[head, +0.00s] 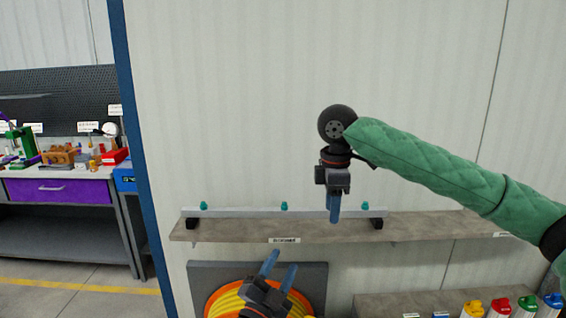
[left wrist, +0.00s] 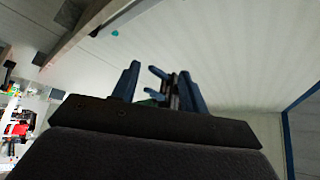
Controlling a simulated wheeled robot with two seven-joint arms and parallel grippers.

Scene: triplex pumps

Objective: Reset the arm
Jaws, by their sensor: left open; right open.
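My left gripper (head: 279,272) shows at the bottom of the head view, its blue fingers pointing up and apart, with nothing between them. It is in front of the orange-and-yellow coil. In the left wrist view its blue fingers (left wrist: 158,88) stand apart over the dark gripper body. My right arm, in a green quilted sleeve, reaches in from the right. My right gripper (head: 334,208) hangs downward in front of the wall shelf. Its blue fingers overlap in the head view, and no held thing shows.
A wall shelf (head: 250,232) carries a rail with teal knobs (head: 284,206). Below it are the orange-and-yellow coil (head: 225,303) and a low shelf (head: 385,303) with several coloured-cap bottles (head: 501,308). A blue post (head: 139,150) and a purple-drawer workbench (head: 60,191) stand at left.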

